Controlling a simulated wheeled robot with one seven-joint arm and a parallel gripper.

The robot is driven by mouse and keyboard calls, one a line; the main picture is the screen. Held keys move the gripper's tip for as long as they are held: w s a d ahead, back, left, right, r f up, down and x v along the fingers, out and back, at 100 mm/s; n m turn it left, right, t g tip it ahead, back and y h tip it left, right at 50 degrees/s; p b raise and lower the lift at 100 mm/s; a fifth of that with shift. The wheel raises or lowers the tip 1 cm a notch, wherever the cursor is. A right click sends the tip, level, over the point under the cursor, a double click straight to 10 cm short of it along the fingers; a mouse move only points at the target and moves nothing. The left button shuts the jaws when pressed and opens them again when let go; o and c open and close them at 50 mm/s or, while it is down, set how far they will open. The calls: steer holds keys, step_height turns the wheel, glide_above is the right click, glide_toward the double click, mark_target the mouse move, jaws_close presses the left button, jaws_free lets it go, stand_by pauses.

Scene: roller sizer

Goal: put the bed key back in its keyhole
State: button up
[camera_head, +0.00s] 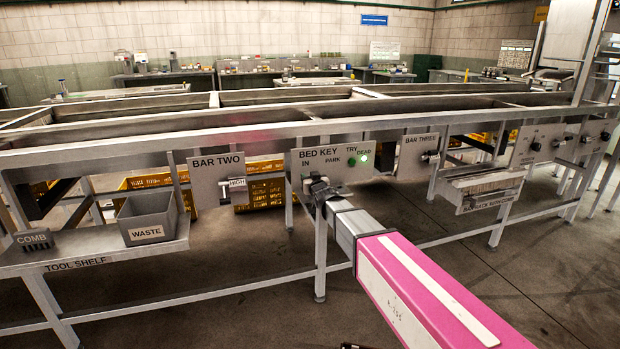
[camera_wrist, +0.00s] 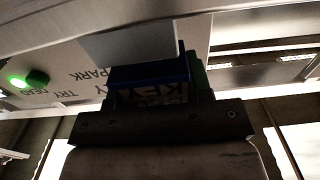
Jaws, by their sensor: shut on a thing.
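The BED KEY panel (camera_head: 335,168) is a pale plate on the machine's front rail, marked IN, PARK, TRY and DEAD. My gripper (camera_head: 318,190) is at its left part, just below the word IN. In the wrist view my gripper (camera_wrist: 150,78) is shut on the bed key (camera_wrist: 160,92), a dark piece with partly readable lettering. The panel (camera_wrist: 60,72) shows upside down behind it. The keyhole is hidden behind my gripper, so I cannot tell whether the key is in it or only in front of it.
A green lamp (camera_head: 364,159) is lit on the panel's right. The BAR TWO plate (camera_head: 217,178) is to the left, the BAR THREE plate (camera_head: 418,155) to the right. A grey WASTE bin (camera_head: 148,215) stands on the tool shelf (camera_head: 100,258). A frame leg stands below the panel.

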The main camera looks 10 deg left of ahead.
steer(key=shift+f, duration=0.55)
steer(key=o, duration=1)
steer(key=shift+c, duration=0.2)
steer(key=v, duration=1)
steer(key=shift+s+d, duration=0.3)
